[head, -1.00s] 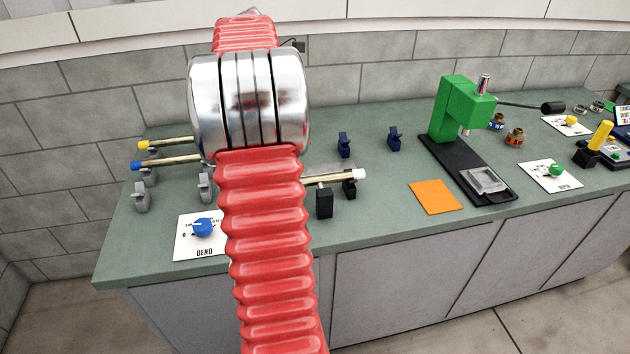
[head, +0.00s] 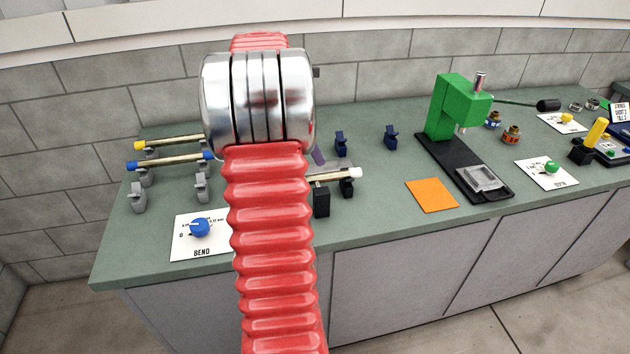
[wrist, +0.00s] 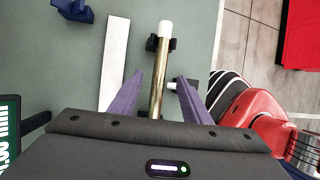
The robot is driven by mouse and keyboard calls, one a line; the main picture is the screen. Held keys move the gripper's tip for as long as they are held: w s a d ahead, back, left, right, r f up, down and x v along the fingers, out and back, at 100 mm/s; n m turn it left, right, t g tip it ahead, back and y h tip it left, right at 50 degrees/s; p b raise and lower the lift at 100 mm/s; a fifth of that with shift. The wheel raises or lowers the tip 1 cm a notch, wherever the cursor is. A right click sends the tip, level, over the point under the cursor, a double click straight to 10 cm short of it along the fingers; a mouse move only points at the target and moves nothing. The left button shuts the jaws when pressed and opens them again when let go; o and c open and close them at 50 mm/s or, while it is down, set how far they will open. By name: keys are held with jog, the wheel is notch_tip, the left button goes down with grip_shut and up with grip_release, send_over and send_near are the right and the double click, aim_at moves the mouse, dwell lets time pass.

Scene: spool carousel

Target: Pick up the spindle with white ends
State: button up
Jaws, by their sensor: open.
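The spindle with white ends (head: 333,177) is a brass rod lying across dark holders on the green bench, just right of my red arm in the head view. Its right end is white; its left part is hidden by my arm. In the wrist view the brass rod (wrist: 158,72) runs up between my purple fingers, with its white tip resting near a black holder. My gripper (wrist: 160,80) is open, one finger on each side of the rod, with visible gaps. In the head view only a bit of one purple finger (head: 319,157) shows.
A yellow-ended spindle (head: 168,141) and a blue-ended spindle (head: 165,161) lie on grey holders at left. Empty dark blue holders (head: 391,136) stand behind. A BEND dial card (head: 200,237), an orange square (head: 432,195) and a green press (head: 455,105) are on the bench.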

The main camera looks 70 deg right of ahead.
jog(key=shift+x, duration=1.05)
jog(key=shift+f, duration=0.1)
jog(key=shift+x, duration=2.5)
jog(key=shift+c, duration=0.5)
grip_shut()
jog(key=shift+s+a, duration=0.1)
